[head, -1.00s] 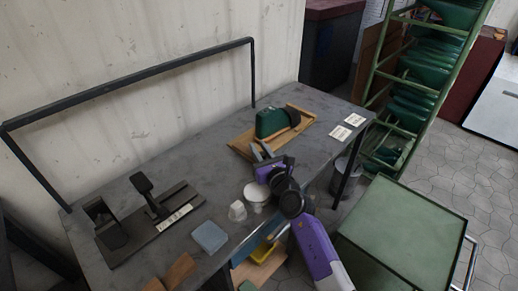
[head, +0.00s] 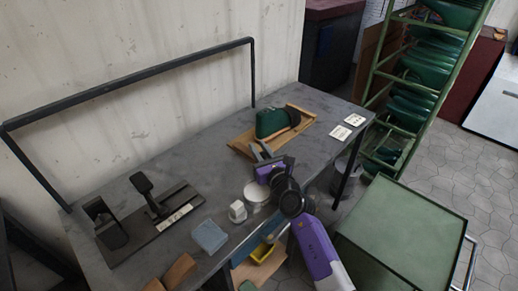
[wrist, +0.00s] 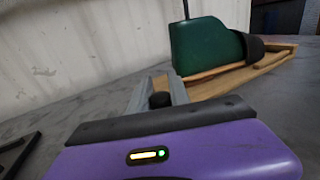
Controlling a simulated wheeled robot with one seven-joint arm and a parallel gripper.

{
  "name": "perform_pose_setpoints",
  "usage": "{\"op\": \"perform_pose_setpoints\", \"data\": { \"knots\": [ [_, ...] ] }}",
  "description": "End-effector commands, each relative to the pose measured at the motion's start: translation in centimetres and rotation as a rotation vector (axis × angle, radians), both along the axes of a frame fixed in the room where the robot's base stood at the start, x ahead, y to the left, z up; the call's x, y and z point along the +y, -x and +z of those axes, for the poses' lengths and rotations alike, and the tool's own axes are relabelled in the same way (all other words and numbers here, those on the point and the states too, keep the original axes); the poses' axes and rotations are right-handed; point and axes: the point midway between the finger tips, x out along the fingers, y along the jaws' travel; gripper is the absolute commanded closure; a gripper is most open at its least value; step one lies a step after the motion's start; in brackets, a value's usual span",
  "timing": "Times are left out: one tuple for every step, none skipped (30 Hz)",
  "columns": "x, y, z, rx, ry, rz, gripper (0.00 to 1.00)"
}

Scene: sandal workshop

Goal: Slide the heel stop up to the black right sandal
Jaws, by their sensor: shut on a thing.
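The black right sandal (wrist: 250,47) shows as a dark band around the right end of a green last (wrist: 205,42). In the head view, the sandal (head: 294,116) and green last (head: 270,123) lie on a wooden board (head: 240,146) on the bench. My gripper (wrist: 162,92) is at the board's near left end, its grey fingers shut on a small black knob (wrist: 160,100), which seems to be part of the heel stop. The rest of the stop is hidden by the fingers. A gap shows between the fingers and the last. My gripper (head: 262,151) shows small in the head view.
A white bowl (head: 256,190), a small white container (head: 237,211) and a blue block (head: 209,236) stand near the bench's front edge, left of my arm. Two white cards (head: 341,132) lie at the right. A black tool fixture (head: 150,215) is at the left.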

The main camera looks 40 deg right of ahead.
Motion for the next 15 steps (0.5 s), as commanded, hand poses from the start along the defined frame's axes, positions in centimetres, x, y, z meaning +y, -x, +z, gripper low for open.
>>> {"op": "perform_pose_setpoints", "data": {
  "knots": [
    [-0.5,0.0,-0.2,0.0,0.0,-0.003,1.0],
    [-0.8,0.0,-0.3,0.001,0.0,-0.004,1.0],
    [-1.5,0.0,-0.4,0.0,0.0,-0.006,1.0],
    [-2.0,0.0,-0.5,0.001,-0.001,-0.007,1.0],
    [-2.4,0.0,-0.5,0.0,-0.001,-0.007,1.0],
    [-3.0,-0.1,-0.4,0.0,0.0,-0.007,1.0],
    [-3.3,-0.1,-0.4,0.0,-0.001,-0.006,1.0],
    [-3.7,-0.1,-0.4,0.0,-0.001,-0.007,1.0],
    [-4.0,-0.1,-0.3,0.0,0.0,-0.006,1.0],
    [-4.2,-0.1,-0.3,0.0,0.001,-0.005,1.0],
    [-4.3,-0.1,-0.2,0.0,0.0,-0.005,1.0],
    [-4.3,-0.1,-0.1,0.0,0.0,-0.004,1.0],
    [-4.3,-0.1,-0.1,0.0,0.0,-0.004,1.0],
    [-4.3,-0.1,-0.1,0.0,0.0,-0.004,1.0],
    [-4.3,0.0,-0.1,0.001,0.0,-0.004,1.0]
  ]
}}
